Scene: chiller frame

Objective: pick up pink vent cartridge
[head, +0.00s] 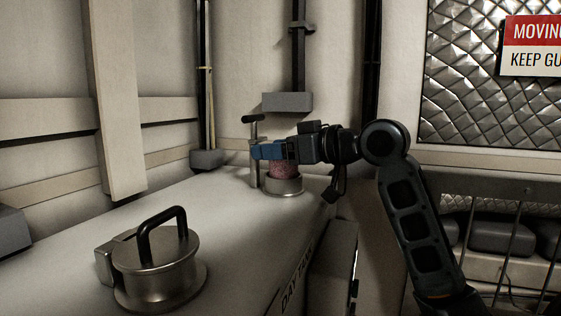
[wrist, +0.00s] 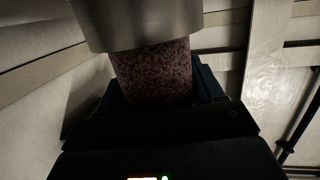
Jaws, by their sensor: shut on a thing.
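The pink vent cartridge (head: 284,171) is a speckled pink cylinder. It stands upright in a round metal collar (head: 284,186) on top of the pale tank. My gripper (head: 268,151) reaches in from the right, level, and is shut on the upper part of the cartridge. In the wrist view the cartridge (wrist: 155,72) runs between my dark fingers into the metal collar (wrist: 140,22). Its lower end is hidden in the collar, and its top is hidden by my gripper.
A T-handled metal post (head: 254,150) stands just left of the collar, close to my fingertips. A round metal lid with a black handle (head: 160,265) is at the front left of the tank top (head: 228,215). A grey box (head: 287,102) hangs on the wall behind.

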